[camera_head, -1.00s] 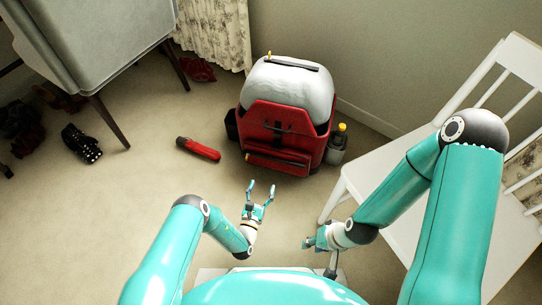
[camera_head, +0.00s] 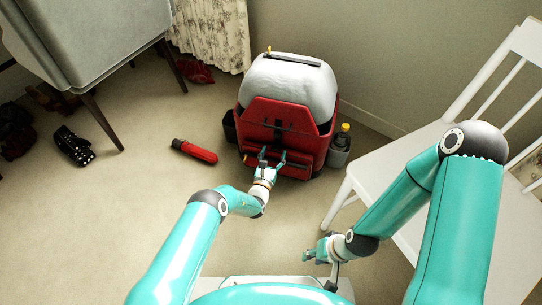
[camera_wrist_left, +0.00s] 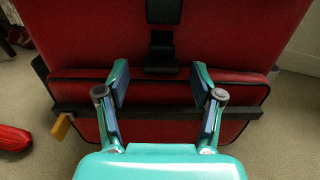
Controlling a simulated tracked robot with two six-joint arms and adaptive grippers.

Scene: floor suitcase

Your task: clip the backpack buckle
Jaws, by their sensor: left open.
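The red backpack (camera_head: 262,118) with a pale grey top stands upright on the floor by the wall. A dark strap with a black buckle part (camera_head: 279,126) runs down its front. In the left wrist view an upper black part (camera_wrist_left: 164,11) sits above a lower black part (camera_wrist_left: 162,48), with a small gap of red between them. My left gripper (camera_head: 272,159) is open and empty in front of the lower pocket, its fingers (camera_wrist_left: 160,82) either side of and below the lower part. My right gripper (camera_head: 313,250) is low by the chair, apart from the backpack; its jaw opening is unclear.
A red flashlight-like object (camera_head: 195,151) lies on the floor left of the backpack. A bottle (camera_head: 341,138) is in its right side pocket. A white chair (camera_head: 380,165) stands at right, a grey desk (camera_head: 95,40) at upper left. The floor in front is clear.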

